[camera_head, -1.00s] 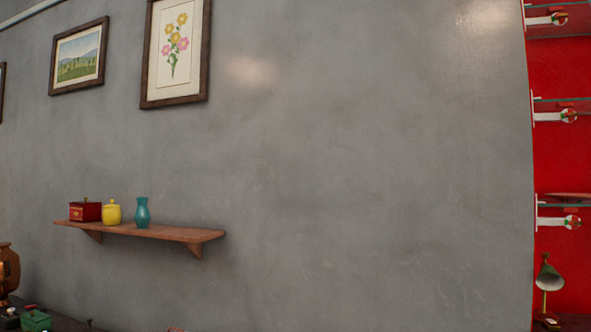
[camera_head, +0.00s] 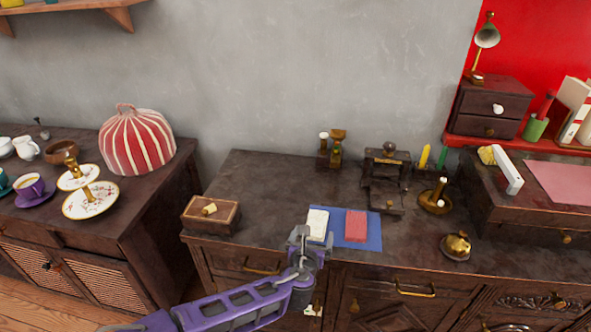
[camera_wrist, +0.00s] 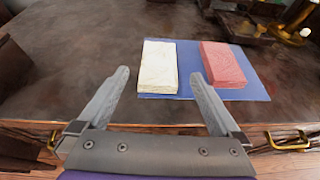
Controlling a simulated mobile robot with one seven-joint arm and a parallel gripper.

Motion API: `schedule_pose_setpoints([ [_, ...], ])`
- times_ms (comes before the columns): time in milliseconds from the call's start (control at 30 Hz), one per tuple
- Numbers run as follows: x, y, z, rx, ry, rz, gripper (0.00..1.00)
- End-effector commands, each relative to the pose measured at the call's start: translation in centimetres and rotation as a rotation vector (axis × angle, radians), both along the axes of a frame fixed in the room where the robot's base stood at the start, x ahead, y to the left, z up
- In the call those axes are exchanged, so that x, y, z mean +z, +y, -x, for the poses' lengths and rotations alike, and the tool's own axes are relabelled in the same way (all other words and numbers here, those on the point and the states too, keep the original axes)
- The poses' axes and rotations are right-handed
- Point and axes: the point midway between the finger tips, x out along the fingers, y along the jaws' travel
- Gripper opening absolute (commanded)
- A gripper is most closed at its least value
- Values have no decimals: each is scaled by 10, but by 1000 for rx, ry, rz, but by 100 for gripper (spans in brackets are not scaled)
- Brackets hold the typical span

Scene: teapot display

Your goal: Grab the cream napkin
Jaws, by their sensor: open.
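The cream napkin (camera_head: 317,224) is a small folded stack lying on the left part of a blue mat (camera_head: 373,229) on the dark wooden sideboard. In the wrist view the cream napkin (camera_wrist: 158,68) lies ahead of my gripper, between the lines of its two fingers. A red napkin (camera_head: 356,226) lies just right of it on the same mat. My gripper (camera_head: 310,240) is open and empty at the sideboard's front edge, near the cream napkin. In the wrist view its fingers (camera_wrist: 158,82) are spread wide, and the napkin looks beyond them, not gripped.
A wooden box (camera_head: 211,215) stands left on the sideboard. Brass candle holders (camera_head: 435,197) and a brass pot (camera_head: 456,246) stand right. A dark stand (camera_head: 386,177) and small bottles (camera_head: 331,150) are behind.

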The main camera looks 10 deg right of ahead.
Motion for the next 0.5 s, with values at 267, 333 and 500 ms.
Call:
schedule_pose_setpoints([
  [267,-15,-9,-23,1,7,4,100],
  [333,-19,-12,-33,3,7,4,100],
  [500,-25,-17,-46,5,7,5,100],
])
